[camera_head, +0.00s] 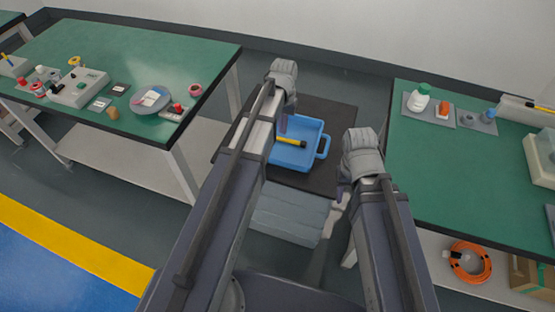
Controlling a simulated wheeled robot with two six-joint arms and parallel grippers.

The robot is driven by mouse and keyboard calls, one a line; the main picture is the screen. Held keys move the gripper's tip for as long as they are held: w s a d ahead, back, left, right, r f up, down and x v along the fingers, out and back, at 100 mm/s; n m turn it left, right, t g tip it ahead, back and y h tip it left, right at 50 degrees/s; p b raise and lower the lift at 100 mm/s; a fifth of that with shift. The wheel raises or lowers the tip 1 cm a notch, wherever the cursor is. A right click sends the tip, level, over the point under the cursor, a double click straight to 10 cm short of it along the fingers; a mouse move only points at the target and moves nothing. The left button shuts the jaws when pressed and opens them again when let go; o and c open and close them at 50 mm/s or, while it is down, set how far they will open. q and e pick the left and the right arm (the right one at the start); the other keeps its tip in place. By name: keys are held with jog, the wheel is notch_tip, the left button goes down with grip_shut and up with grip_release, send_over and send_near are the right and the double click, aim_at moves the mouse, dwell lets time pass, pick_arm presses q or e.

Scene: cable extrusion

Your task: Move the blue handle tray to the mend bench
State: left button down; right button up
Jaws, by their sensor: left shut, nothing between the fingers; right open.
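The blue handle tray (290,158) lies on a dark flat surface (334,114) between my two arms. Its loop handle (323,147) points right. A yellow and black tool (291,141) lies inside it. My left arm crosses over the tray's left side and hides part of it. My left gripper (283,124) is shut and empty, mostly hidden by its arm, over the tray's far left part; I cannot tell whether it touches. My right gripper (344,192) is open and empty, to the right of the tray and apart from it, partly hidden by its wrist.
A green-topped bench (150,55) at the left holds a grey box (79,88), a round grey plate (151,100) and small parts. Another green bench (440,170) at the right holds bottles on small grey trays; its middle is clear. An orange cable coil (470,262) sits on its lower shelf.

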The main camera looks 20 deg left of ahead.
aim_at(282, 153)
pick_arm(q)
notch_tip(282, 153, down, 11)
jog(key=b, duration=1)
jog(key=shift+a+b, duration=0.15)
jog(key=shift+b, duration=0.2)
jog(key=s, duration=0.1)
jog(key=s+r+p, duration=0.1)
jog(key=s, duration=0.1)
jog(key=shift+s+a, duration=0.1)
jog(key=shift+s, duration=0.35)
